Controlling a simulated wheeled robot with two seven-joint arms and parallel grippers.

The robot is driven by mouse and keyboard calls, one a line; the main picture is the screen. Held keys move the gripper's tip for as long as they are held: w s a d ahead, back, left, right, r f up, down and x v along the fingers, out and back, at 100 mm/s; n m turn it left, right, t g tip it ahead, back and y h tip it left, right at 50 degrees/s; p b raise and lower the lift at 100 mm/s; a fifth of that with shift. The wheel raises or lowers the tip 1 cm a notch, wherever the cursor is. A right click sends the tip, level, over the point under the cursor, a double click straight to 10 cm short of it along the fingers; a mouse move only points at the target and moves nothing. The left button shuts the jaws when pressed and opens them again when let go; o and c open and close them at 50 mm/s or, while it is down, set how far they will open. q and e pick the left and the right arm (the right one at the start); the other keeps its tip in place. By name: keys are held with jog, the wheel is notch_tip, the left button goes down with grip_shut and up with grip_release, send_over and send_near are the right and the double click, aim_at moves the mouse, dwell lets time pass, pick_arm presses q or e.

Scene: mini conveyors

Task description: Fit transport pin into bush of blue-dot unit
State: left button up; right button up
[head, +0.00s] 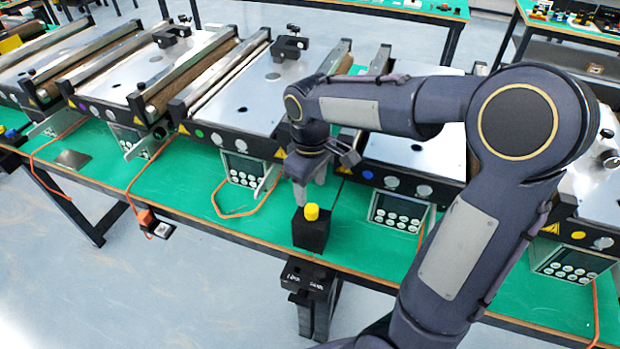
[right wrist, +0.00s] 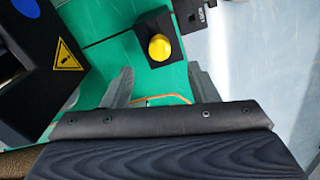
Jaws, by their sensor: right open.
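A yellow-headed pin (head: 311,211) stands upright in a black block (head: 311,236) on the green table; its lower part is hidden. The pin (right wrist: 160,47) and block (right wrist: 147,31) also show in the right wrist view. My right gripper (head: 310,192) is open and empty, pointing down just above and behind the pin; its fingers (right wrist: 160,86) are apart in the wrist view, with the pin beyond their tips. The blue-dot unit (head: 440,160) is right of the block, with a blue dot (head: 367,174) on its front. A dark round spot (head: 417,148) shows on its plate. My arm covers part of it.
A keypad box (head: 398,211) sits right of the block. Orange cables cross the green table (head: 190,180). A black bracket (head: 310,280) hangs at the front edge.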

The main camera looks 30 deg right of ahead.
aim_at(311, 207)
notch_tip(311, 207, down, 8)
jog(key=shift+r, duration=0.25)
jog(key=shift+c, duration=0.3)
jog(key=c, duration=1)
notch_tip(311, 207, up, 13)
jog(key=p, duration=1)
jog(key=shift+f, duration=0.15)
jog(key=shift+c, duration=0.2)
dwell(0.5)
